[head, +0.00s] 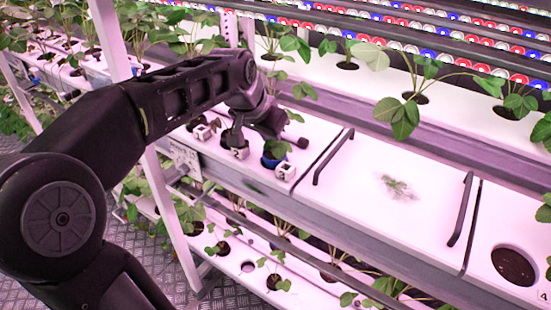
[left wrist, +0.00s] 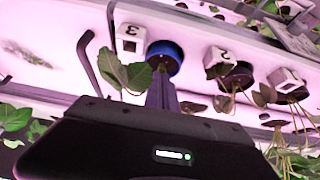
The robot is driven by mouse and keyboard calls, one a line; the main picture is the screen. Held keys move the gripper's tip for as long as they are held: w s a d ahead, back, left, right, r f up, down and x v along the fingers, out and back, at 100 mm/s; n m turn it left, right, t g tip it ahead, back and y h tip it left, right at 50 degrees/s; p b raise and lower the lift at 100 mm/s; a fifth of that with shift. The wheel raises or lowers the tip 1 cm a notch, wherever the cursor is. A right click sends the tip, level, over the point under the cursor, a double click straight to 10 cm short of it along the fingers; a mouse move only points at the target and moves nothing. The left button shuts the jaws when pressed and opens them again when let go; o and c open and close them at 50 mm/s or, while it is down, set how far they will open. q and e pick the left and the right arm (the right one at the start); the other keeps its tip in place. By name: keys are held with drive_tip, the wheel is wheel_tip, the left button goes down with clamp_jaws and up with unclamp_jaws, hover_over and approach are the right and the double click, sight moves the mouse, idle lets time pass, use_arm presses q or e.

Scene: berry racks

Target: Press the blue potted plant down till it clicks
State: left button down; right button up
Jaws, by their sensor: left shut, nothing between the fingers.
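The blue pot (head: 272,161) sits in a hole in the white rack shelf, beside a white numbered cube (head: 285,171). In the left wrist view the blue pot (left wrist: 165,57) is just beyond the fingertips, with green leaves (left wrist: 125,76) to its left. My left gripper (head: 298,143) is above and close to the blue pot in the head view. Its fingers (left wrist: 162,80) are shut with nothing between them, and they point at the pot's rim. I cannot tell whether they touch it. The arm hides part of the plant in the head view. My right gripper is not in view.
Dark pots with plants (left wrist: 236,76) and numbered cubes stand in the same row. A white lid with dark handles (head: 385,185) lies right of the blue pot. A lower shelf (head: 235,262) holds more plants. A white post (head: 165,190) stands left.

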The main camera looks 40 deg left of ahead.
use_arm(q)
drive_tip(key=shift+r, duration=0.1)
wheel_tip(320, 180, up, 6)
drive_tip(key=p, duration=0.4)
idle(0.7)
